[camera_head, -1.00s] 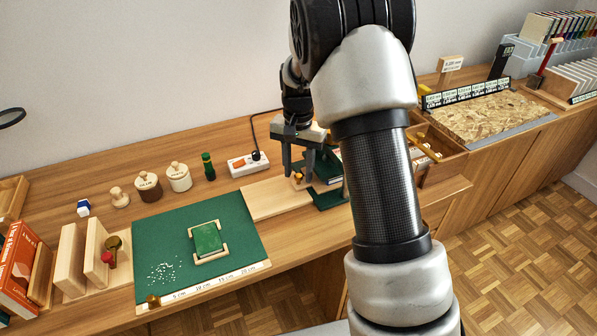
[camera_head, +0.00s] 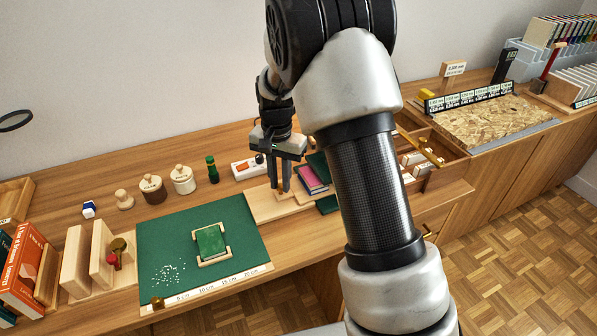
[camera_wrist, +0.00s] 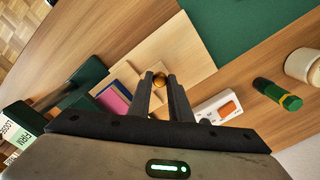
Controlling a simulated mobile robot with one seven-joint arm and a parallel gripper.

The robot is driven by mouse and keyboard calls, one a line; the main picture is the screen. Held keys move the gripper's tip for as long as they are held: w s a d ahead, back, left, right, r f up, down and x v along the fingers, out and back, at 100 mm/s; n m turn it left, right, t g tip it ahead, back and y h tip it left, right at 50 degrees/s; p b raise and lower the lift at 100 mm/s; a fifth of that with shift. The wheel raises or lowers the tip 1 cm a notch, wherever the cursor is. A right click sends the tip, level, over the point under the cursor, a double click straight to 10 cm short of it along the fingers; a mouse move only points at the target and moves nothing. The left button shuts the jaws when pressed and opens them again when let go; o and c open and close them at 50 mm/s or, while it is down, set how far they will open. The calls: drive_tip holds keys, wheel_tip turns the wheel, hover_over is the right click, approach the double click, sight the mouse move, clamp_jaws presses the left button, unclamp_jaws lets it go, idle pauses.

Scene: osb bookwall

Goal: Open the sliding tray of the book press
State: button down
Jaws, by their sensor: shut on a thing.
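The book press (camera_head: 326,205) is dark green and stands behind my arm, which hides part of it; it also shows in the wrist view (camera_wrist: 86,75). Its pale wooden sliding tray (camera_wrist: 126,75) extends out to the left over a light board, bearing a pink book (camera_head: 312,178), also visible in the wrist view (camera_wrist: 114,99). A round brass knob (camera_wrist: 160,79) is at the tray's outer end. My gripper (camera_head: 281,190) points down with its fingers shut on the knob, seen between the fingertips in the wrist view (camera_wrist: 160,82).
The light board (camera_head: 262,207) has bare room left of the tray. A white switch box (camera_head: 245,168) stands behind my gripper. An open wooden drawer box (camera_head: 440,165) is at right.

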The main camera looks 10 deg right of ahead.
drive_tip(key=a, duration=0.3)
drive_tip(key=s+a+p, duration=0.1)
drive_tip(key=a, duration=0.3)
drive_tip(key=shift+s+a, duration=0.2)
drive_tip(key=shift+a, duration=0.05)
drive_tip(key=c, duration=1.6)
unclamp_jaws()
wheel_tip(320, 180, up, 17)
drive_tip(key=p, duration=0.3)
drive_tip(key=shift+r, duration=0.2)
